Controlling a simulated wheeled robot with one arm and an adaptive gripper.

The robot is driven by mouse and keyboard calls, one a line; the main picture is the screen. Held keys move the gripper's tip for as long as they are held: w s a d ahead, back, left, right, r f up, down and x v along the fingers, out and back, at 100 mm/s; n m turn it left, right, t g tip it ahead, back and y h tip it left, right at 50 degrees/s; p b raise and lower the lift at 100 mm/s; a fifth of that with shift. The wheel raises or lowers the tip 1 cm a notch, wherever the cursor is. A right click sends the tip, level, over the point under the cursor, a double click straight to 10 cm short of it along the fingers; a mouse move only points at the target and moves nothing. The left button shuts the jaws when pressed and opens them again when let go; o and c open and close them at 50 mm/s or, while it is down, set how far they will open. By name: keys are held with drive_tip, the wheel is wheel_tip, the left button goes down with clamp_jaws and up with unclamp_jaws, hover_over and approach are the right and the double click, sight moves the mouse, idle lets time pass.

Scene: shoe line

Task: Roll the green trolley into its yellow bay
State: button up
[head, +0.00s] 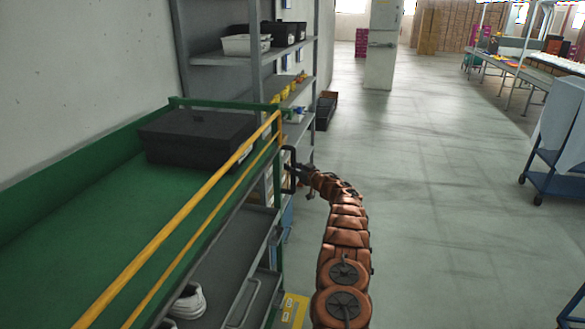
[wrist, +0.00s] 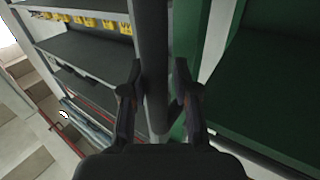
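A green-framed unit with a green top and yellow side rails (head: 185,215) fills the left of the head view. It appears to be the green trolley, but its wheels are hidden. A dark upright handle (head: 289,170) stands at its far right corner. My gripper (head: 300,172) is at this handle. In the wrist view my gripper (wrist: 157,85) has its fingers on either side of a grey upright bar (wrist: 152,40), beside a green post (wrist: 189,50). A gap shows between the right finger and the bar. No yellow bay marking is clearly visible.
A black box (head: 195,138) sits on the green top, and white shoes (head: 187,302) lie below. Grey shelving (head: 255,60) stands against the wall beyond. A pale pillar (head: 383,45) stands far ahead and a blue cart (head: 558,170) at right. The floor between is clear.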

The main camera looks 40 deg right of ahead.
drive_tip(key=shift+o, duration=1.1)
drive_tip(key=shift+s+d, duration=0.1)
drive_tip(key=shift+d, duration=0.05)
drive_tip(key=shift+s, duration=0.2)
drive_tip(key=s, duration=1.1)
drive_tip(key=shift+s+a, duration=0.35)
